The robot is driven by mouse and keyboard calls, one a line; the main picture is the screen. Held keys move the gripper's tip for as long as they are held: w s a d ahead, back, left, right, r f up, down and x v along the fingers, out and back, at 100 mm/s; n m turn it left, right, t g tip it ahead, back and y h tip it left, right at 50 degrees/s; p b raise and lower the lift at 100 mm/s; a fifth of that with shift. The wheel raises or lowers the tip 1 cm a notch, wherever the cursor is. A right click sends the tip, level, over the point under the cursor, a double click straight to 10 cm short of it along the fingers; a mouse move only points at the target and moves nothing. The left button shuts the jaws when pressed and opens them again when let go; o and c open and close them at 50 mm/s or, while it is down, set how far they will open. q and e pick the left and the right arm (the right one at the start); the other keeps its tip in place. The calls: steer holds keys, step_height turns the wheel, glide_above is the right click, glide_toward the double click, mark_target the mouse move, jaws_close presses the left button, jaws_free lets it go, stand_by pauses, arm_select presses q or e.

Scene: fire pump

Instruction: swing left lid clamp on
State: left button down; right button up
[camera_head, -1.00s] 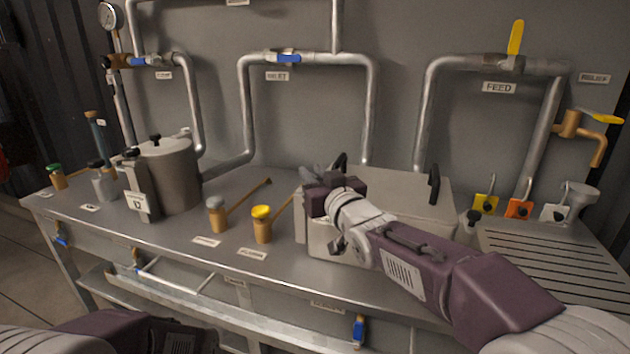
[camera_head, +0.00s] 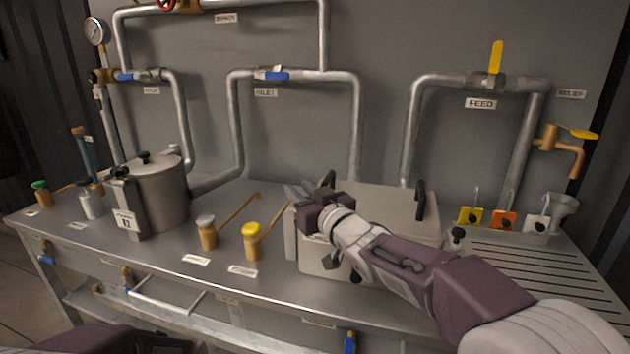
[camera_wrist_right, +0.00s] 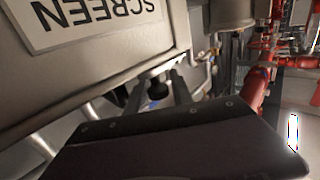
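The metal box with a lid (camera_head: 385,200) stands right of centre on the bench. Its "SCREEN" label (camera_wrist_right: 95,20) shows upside down in the right wrist view. My right gripper (camera_head: 298,192) is at the box's upper left end, with its arm reaching across the box front. In the right wrist view its two fingers (camera_wrist_right: 163,82) are apart, with a small black knob (camera_wrist_right: 157,90) between or just beyond them. I cannot tell whether they touch it. The left clamp's body is mostly hidden. My left arm shows only at the bottom left edge; its gripper is outside the picture.
A steel pot (camera_head: 165,190) stands at the left. A slotted drain board (camera_head: 540,270) lies right of the box. Pipes run behind.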

steer(key=r+p, duration=0.2)
steer(key=r, duration=0.1)
steer(key=d+r+p, duration=0.1)
steer(key=r, duration=0.1)
steer(key=shift+s+r, duration=0.15)
steer(key=shift+s, duration=0.05)
steer(key=s+d+r+p, duration=0.5)
steer(key=d+p, duration=0.1)
steer(key=d, duration=0.3)
steer(key=shift+s+r, duration=0.15)
